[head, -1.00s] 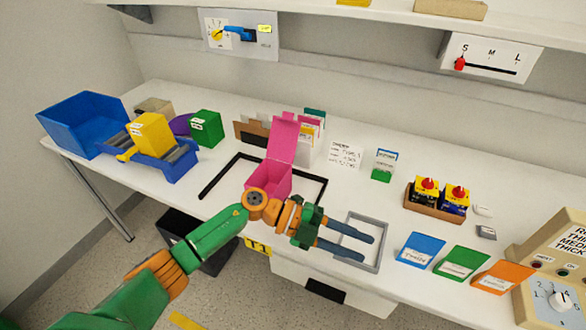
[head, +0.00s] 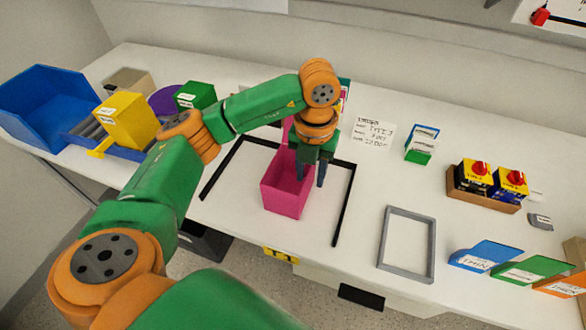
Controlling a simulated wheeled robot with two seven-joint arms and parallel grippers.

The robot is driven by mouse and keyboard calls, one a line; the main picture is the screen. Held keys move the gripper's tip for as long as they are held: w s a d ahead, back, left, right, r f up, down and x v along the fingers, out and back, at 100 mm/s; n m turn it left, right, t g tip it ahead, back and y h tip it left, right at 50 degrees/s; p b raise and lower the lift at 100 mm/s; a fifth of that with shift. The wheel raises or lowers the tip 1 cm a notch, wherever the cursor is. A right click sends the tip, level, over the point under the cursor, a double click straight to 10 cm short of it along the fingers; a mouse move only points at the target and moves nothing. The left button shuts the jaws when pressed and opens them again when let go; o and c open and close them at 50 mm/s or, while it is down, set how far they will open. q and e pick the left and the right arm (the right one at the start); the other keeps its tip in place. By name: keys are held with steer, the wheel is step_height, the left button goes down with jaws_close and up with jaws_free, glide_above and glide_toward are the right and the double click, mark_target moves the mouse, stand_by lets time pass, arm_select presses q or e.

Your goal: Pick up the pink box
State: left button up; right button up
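The pink box (head: 284,194) stands open on the white table, inside a black outlined frame. Its raised lid at the back is mostly hidden behind my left arm. My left gripper (head: 311,176) points down at the box's right rear side, with its two dark fingers spread apart. One finger overlaps the box opening and the other is just right of the box's right wall. I cannot tell whether either finger touches the wall. My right gripper is not in view.
A black frame (head: 344,205) surrounds the box and a grey frame (head: 432,250) lies to its right. A yellow box (head: 128,121), a green box (head: 196,95) and a blue bin (head: 45,105) stand at the left. Switch boxes sit in a brown tray (head: 484,201) at the right.

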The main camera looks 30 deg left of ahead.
mark_target(307, 188)
arm_select(q)
steer(key=f, duration=0.2)
steer(key=f+p, duration=0.1)
steer(key=f, duration=0.1)
steer(key=f+p, duration=0.1)
steer(key=f, duration=0.1)
steer(key=shift+w+a+f, duration=0.2)
steer(key=shift+a, duration=0.2)
steer(key=shift+f, duration=0.2)
jaws_close()
stand_by(0.6)
